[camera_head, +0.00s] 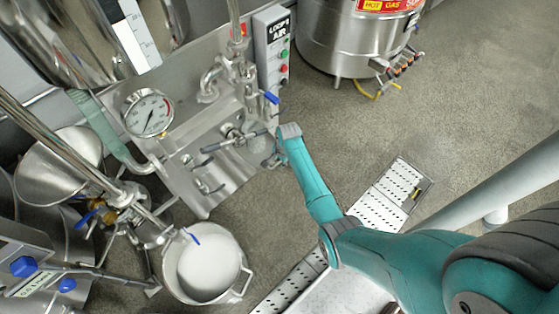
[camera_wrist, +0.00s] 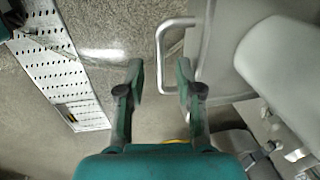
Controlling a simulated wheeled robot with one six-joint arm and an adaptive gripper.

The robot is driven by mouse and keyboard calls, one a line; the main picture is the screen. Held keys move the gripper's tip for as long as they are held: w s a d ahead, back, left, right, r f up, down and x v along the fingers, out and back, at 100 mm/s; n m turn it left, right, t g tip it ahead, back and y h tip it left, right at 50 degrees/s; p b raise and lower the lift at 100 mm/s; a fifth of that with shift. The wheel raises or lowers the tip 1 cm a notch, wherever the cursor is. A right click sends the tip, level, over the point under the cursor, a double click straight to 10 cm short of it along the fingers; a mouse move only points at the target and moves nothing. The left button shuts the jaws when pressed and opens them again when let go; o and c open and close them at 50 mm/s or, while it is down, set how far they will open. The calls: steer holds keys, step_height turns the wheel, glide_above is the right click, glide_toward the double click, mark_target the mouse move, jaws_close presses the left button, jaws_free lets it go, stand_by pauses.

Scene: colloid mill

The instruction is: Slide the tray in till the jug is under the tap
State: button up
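My gripper (camera_wrist: 160,78) is open, its two fingers apart and nothing clamped between them. In the wrist view a U-shaped metal handle (camera_wrist: 161,60) lies between and just beyond the fingertips. It joins the edge of a grey metal plate, which looks like the tray (camera_wrist: 212,75). A large pale rounded body (camera_wrist: 275,55) over the plate may be the jug. In the head view my gripper (camera_head: 273,160) is beside a cloudy, see-through vessel (camera_head: 258,148), likely the jug, and partly hides that area. A blue-levered valve (camera_head: 271,98), possibly the tap, is above it.
A steel panel with a round gauge (camera_head: 148,113) and pipes stands left of my gripper. A white-filled pot (camera_head: 208,268) stands at lower left. A steel tank (camera_head: 350,45) is at the top. A perforated floor grate (camera_head: 403,183) lies at right; the floor around it is clear.

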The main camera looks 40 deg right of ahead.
steer(key=shift+r, duration=0.1)
step_height(320, 180, up, 12)
steer(key=s, duration=0.2)
stand_by(0.4)
steer(key=shift+f, duration=0.2)
